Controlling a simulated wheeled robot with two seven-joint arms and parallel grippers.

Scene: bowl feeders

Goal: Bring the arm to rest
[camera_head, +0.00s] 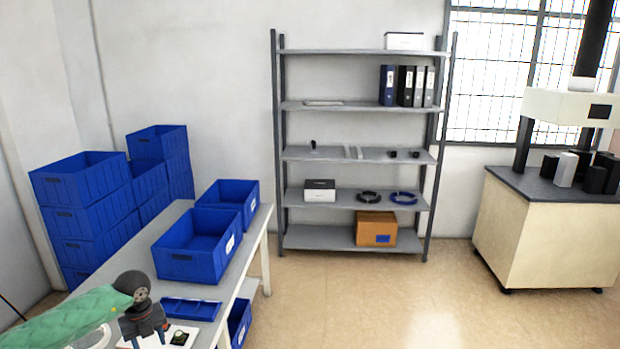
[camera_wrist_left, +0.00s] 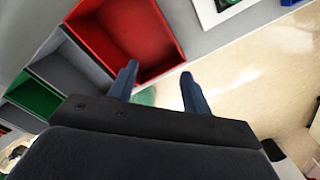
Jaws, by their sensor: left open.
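My left arm in its green sleeve (camera_head: 65,322) comes in from the lower left in the head view. My left gripper (camera_head: 148,335) is over the near end of the grey table (camera_head: 252,262), pointing down. In the wrist view the left gripper (camera_wrist_left: 158,85) has its two blue-grey fingers apart with nothing between them. Below the fingers there are a red bin (camera_wrist_left: 125,35) and the pale floor. My right gripper is in neither view.
Close to the gripper are a white panel (camera_head: 190,334) with a dark round item and a shallow blue tray (camera_head: 190,309). Blue crates (camera_head: 185,262) stand farther along the table. A grey bin (camera_wrist_left: 75,70) and green bin (camera_wrist_left: 32,95) adjoin the red one. Floor is clear right of the table.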

